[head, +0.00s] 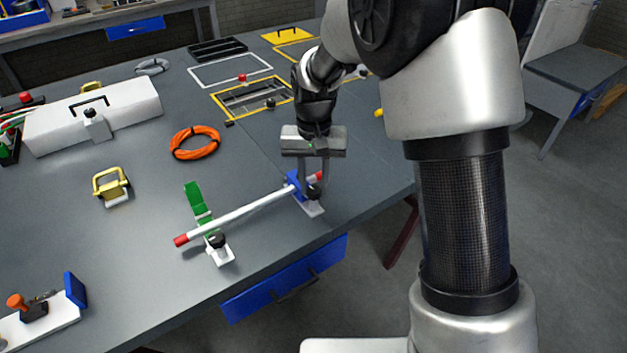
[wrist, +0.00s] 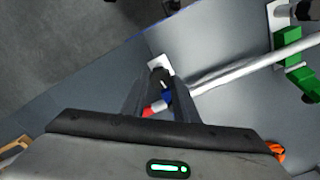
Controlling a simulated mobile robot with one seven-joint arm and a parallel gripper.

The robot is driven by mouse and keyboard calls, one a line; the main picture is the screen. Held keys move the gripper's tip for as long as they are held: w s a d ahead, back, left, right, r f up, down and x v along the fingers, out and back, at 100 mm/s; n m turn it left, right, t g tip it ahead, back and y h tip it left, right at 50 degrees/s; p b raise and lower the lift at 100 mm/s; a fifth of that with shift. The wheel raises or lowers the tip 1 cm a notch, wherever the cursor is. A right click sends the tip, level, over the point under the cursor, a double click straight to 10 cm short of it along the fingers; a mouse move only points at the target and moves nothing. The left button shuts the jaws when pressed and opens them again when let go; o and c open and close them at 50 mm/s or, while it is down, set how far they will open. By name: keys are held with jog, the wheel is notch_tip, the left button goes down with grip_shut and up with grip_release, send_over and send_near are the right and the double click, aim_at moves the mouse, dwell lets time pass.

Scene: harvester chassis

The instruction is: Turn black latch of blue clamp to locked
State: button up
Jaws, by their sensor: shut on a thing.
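The blue clamp (head: 293,178) stands on a white base near the table's front edge, around the right end of a white rod (head: 252,207) with red ends. Its black latch (head: 313,191) is a dark knob on the front side of the clamp. My gripper (head: 314,190) points down over the clamp, its fingers shut on the black latch. In the wrist view the latch (wrist: 160,76) sits between the fingertips, with a bit of the blue clamp (wrist: 167,96) behind. The fingers hide part of the clamp, so I cannot tell the latch's exact angle.
A green clamp (head: 195,200) with its arm raised and a black knob holds the rod's left part. An orange cable coil (head: 195,142), a yellow-handled block (head: 111,187) and a white case (head: 92,113) lie further left. The table between them is clear.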

aim_at(314, 189)
jog(key=shift+m, duration=1)
jog(key=o, duration=1.1)
jog(key=shift+c, duration=0.2)
notch_tip(314, 189, up, 18)
jog(key=p, duration=0.2)
jog(key=shift+f+p, duration=0.25)
jog(key=shift+p, duration=0.05)
